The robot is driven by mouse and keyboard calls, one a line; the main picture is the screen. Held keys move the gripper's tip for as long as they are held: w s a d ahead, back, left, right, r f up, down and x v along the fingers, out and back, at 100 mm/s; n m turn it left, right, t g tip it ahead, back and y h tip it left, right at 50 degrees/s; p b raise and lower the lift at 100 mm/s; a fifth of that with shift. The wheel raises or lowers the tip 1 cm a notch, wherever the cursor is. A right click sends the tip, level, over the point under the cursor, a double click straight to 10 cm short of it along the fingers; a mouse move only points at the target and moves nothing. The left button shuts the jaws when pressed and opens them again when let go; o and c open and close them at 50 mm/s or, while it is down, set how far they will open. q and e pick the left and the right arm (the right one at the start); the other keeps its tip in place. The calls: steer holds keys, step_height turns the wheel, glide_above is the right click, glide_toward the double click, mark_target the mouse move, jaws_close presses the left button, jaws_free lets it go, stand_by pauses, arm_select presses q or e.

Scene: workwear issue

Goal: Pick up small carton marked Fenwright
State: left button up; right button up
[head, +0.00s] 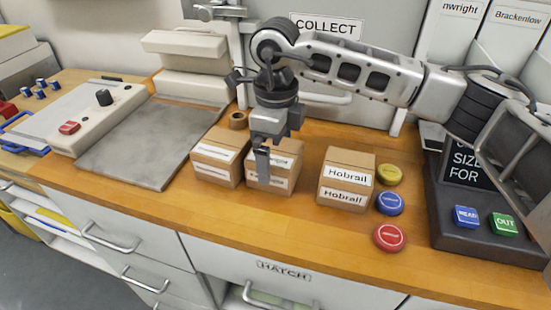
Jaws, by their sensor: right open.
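Three small brown cartons with white labels stand in a row on the wooden counter. The labels on the left carton (219,157) and the middle carton (284,167) are too small to read, so I cannot tell which is marked Fenwright. My right gripper (263,162) is open and points down at the middle carton, its fingers in front of part of that carton and its labels. I cannot tell whether they touch it. My left gripper is not in view.
Red (390,237), blue (390,203) and yellow (390,174) round pieces lie right of the Hobrail carton. A dark console (445,222) with READ and OUT buttons stands farther right. A grey plate (140,150) lies left. A tape roll (238,120) sits behind the cartons.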

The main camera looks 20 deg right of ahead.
steer(key=shift+f, duration=0.6)
steer(key=c, duration=1)
steer(key=shift+r, duration=0.1)
steer(key=shift+c, duration=0.2)
